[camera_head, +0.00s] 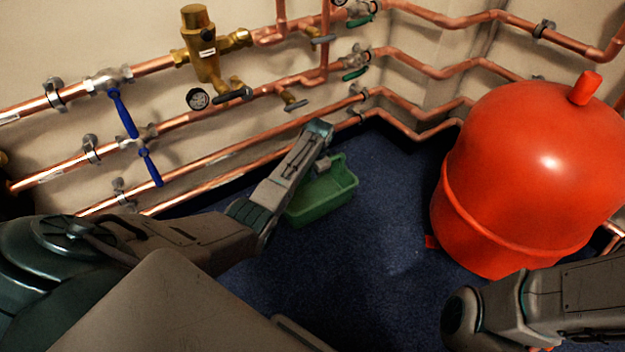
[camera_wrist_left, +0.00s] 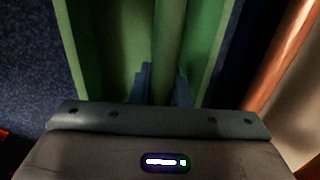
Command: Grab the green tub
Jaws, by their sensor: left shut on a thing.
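The green tub (camera_head: 322,192) is an open rectangular tub on the blue floor near the wall, in the middle of the head view. My left arm reaches over it and hides part of its left side. My left gripper (camera_head: 326,165) is at the tub's far side in the head view. In the left wrist view the left gripper's fingers (camera_wrist_left: 160,85) are shut on a green bar of the tub (camera_wrist_left: 95,45), with tub walls on both sides. My right arm shows at the lower right of the head view, but its gripper does not show.
Copper pipes (camera_head: 215,155) with valves and blue handles (camera_head: 122,112) run along the wall behind the tub. A large red tank (camera_head: 540,170) stands to the right. Blue floor (camera_head: 385,240) lies clear between the tub and the tank.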

